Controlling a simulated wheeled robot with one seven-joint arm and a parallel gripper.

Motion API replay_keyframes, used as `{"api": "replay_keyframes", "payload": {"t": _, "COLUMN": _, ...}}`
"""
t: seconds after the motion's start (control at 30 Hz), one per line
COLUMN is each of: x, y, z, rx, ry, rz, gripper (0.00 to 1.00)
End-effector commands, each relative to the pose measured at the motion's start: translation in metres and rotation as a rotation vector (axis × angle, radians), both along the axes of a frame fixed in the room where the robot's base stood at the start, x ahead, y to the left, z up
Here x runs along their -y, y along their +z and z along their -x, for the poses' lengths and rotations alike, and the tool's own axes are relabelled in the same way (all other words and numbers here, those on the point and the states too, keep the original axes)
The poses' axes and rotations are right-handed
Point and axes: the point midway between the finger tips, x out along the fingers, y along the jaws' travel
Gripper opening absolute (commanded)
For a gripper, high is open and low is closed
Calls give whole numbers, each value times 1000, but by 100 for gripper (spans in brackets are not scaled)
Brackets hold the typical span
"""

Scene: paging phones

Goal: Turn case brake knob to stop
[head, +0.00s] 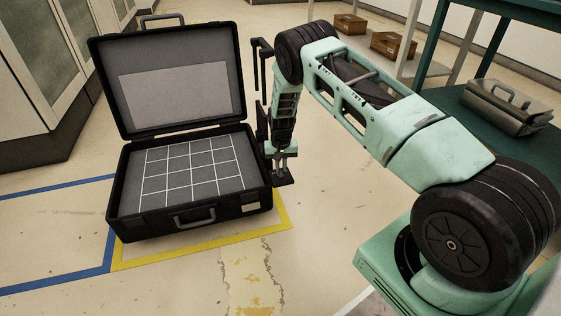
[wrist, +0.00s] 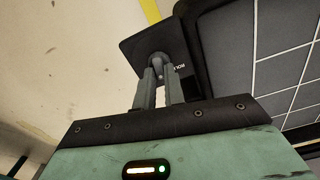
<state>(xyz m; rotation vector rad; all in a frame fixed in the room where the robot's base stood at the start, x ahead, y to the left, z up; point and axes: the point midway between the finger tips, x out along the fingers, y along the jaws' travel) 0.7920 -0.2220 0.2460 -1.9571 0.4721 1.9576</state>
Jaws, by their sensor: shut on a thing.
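The open black case (head: 195,205) stands on the floor with its lid up; its grey gridded inside also shows in the wrist view (wrist: 280,70). A small black plate (wrist: 140,40) juts out at the case's side, at its right in the head view (head: 285,180). A grey brake knob (wrist: 158,60) sits on this plate. My gripper (wrist: 159,76) is shut on the knob, one finger on each side; in the head view it points down beside the case (head: 283,162). White lettering beside the knob is partly hidden, so I cannot tell the knob's setting.
Yellow and blue tape (head: 200,247) marks the floor around the case. A green table (head: 470,110) with a metal case (head: 507,105) stands at the right. Brown boxes (head: 393,45) lie on a shelf at the back. The floor in front is clear.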

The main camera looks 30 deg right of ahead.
Motion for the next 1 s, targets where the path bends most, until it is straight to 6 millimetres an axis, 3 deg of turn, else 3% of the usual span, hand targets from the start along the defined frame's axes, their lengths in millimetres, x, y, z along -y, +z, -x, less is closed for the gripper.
{"api": "replay_keyframes", "payload": {"t": 0.5, "x": 2, "y": 1, "z": 2, "rx": -1, "ry": -434, "rz": 1, "gripper": 0}}
{"api": "replay_keyframes", "payload": {"t": 1.0, "x": 2, "y": 1, "z": 2, "rx": 0, "ry": -602, "rz": 0, "gripper": 0}}
